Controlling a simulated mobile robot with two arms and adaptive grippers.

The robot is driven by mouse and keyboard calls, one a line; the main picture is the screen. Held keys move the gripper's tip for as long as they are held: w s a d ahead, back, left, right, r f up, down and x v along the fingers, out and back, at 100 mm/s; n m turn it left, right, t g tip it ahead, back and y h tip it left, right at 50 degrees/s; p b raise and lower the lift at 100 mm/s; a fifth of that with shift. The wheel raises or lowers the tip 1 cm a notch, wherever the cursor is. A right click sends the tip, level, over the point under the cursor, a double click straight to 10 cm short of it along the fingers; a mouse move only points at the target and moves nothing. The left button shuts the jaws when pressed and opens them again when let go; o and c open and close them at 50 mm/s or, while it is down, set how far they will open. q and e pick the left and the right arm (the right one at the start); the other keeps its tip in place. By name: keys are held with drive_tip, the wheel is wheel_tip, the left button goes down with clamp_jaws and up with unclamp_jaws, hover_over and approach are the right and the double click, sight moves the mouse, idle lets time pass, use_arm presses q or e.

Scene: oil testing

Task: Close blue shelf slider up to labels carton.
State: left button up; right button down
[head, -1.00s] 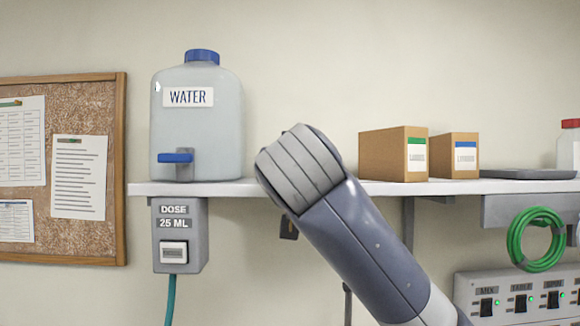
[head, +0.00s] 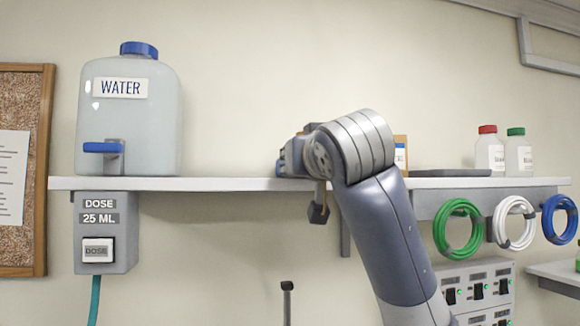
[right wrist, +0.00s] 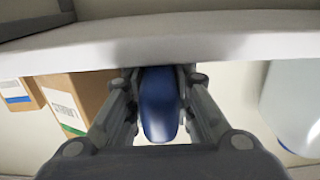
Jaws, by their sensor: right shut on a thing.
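My right gripper (right wrist: 160,110) is shut on the blue slider (right wrist: 160,95), which sits between its fingers against the shelf edge in the right wrist view. In the head view my right wrist is at the shelf (head: 215,184), and a blue part shows at its left side. The green-striped carton (right wrist: 75,98) is close beside the gripper in the wrist view; in the head view my wrist hides most of it. A second carton with a blue stripe (head: 400,152) shows partly behind my wrist. Any gap between slider and carton cannot be judged. My left gripper is out of view.
A water jug (head: 130,130) stands at the shelf's left, above a dose box (head: 105,230). A dark flat tray (head: 450,172) and two capped bottles (head: 489,150) are at the right. Coiled hoses (head: 458,228) hang below. The shelf between jug and wrist is clear.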

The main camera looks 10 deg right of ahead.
drive_tip(key=shift+a+r, duration=0.1)
drive_tip(key=shift+a, duration=0.05)
drive_tip(key=c, duration=1.4)
unclamp_jaws()
drive_tip(key=shift+s, duration=0.1)
drive_tip(key=shift+c, duration=0.2)
drive_tip(key=shift+o, duration=0.2)
drive_tip(key=s, duration=1.2)
drive_tip(key=shift+d, duration=0.25)
